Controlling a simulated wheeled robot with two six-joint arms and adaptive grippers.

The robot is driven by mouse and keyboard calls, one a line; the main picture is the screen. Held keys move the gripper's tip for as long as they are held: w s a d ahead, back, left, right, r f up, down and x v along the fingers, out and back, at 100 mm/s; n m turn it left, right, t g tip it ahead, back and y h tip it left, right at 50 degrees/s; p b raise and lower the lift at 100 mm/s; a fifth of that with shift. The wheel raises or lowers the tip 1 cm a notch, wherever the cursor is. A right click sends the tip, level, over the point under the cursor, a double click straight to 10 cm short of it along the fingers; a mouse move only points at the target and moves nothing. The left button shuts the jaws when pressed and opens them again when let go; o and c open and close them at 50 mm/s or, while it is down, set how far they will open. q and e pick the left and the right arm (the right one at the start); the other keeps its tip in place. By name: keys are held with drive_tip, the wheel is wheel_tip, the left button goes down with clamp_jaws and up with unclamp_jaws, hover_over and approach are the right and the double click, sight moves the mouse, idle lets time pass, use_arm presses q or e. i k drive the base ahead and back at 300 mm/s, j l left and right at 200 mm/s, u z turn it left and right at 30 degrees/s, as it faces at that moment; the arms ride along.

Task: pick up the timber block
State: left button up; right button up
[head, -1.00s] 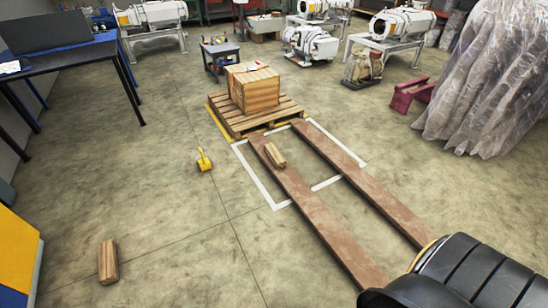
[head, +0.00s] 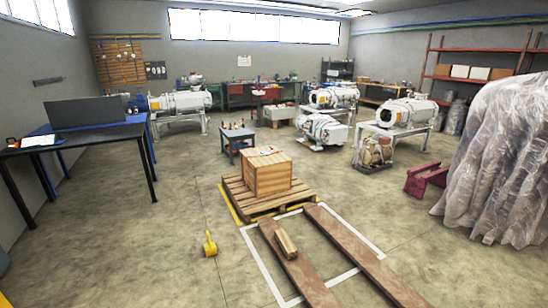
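A timber block (head: 286,244) lies on the left of two long reddish-brown planks on the floor, in front of the pallet. A second timber block, seen on the floor at lower left a second ago, is outside the present head view. Neither of my grippers shows in this view, so I cannot see what they hold.
A wooden crate (head: 267,173) sits on a pallet (head: 240,197). A yellow tool (head: 210,243) stands on the floor to its left. A black table (head: 75,142) is at left, a plastic-wrapped bulk (head: 500,160) at right.

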sight(287, 245)
drive_tip(key=i+j+z, duration=0.35)
drive_tip(key=i, duration=0.15)
drive_tip(key=i+j+z, duration=0.35)
drive_tip(key=i, duration=0.15)
drive_tip(key=i+j+z, duration=0.3)
drive_tip(key=i+j, duration=0.75)
drive_tip(key=j, duration=0.2)
drive_tip(key=i+j+z, duration=0.1)
drive_tip(key=i+j, duration=0.65)
drive_tip(key=j, duration=0.2)
drive_tip(key=i+j, duration=0.4)
drive_tip(key=j+z, duration=0.05)
drive_tip(key=j, duration=0.05)
